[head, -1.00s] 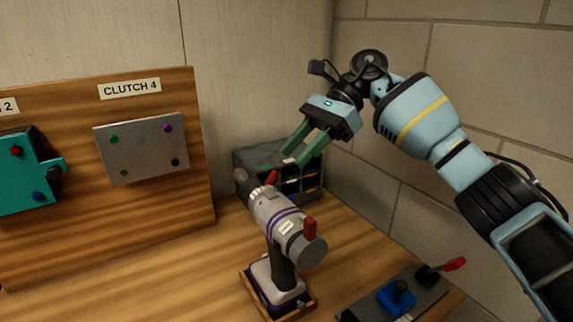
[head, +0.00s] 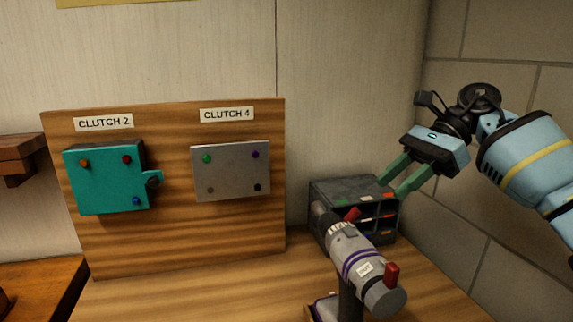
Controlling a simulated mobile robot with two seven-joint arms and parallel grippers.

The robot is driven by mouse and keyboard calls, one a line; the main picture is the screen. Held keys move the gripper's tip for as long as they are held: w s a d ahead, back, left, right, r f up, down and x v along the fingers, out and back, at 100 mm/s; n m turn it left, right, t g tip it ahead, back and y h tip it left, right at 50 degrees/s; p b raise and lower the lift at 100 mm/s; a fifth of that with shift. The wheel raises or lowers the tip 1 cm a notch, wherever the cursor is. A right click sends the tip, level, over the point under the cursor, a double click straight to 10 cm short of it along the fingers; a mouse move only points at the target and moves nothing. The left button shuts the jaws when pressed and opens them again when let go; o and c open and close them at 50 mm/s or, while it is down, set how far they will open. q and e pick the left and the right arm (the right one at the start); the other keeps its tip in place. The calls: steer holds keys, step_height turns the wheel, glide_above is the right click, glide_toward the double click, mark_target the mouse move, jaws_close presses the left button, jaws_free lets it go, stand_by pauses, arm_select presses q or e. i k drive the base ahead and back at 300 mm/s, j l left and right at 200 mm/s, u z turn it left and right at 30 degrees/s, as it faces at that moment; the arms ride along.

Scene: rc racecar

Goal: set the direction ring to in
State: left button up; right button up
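A grey power drill (head: 352,252) with purple stripes stands upright on its handle on the wooden bench. It has a red tab near its chuck and a red lever (head: 391,274) at its rear end. A small white label (head: 364,269) sits on its body near the purple bands, too small to read surely; I cannot tell for certain which part is the direction ring. My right gripper (head: 392,188) is open and empty, its green fingers pointing down-left above the drawer box, behind and above the drill. The drill's base is partly cut off. My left gripper is not in view.
A dark drawer box (head: 350,192) stands behind the drill. A wooden board (head: 180,245) carries a teal plate (head: 105,180) labelled CLUTCH 2 and a grey plate (head: 231,170) labelled CLUTCH 4. A block wall (head: 455,235) closes the right side. The bench left of the drill is clear.

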mark_target(387, 297)
steer(key=k, duration=0.95)
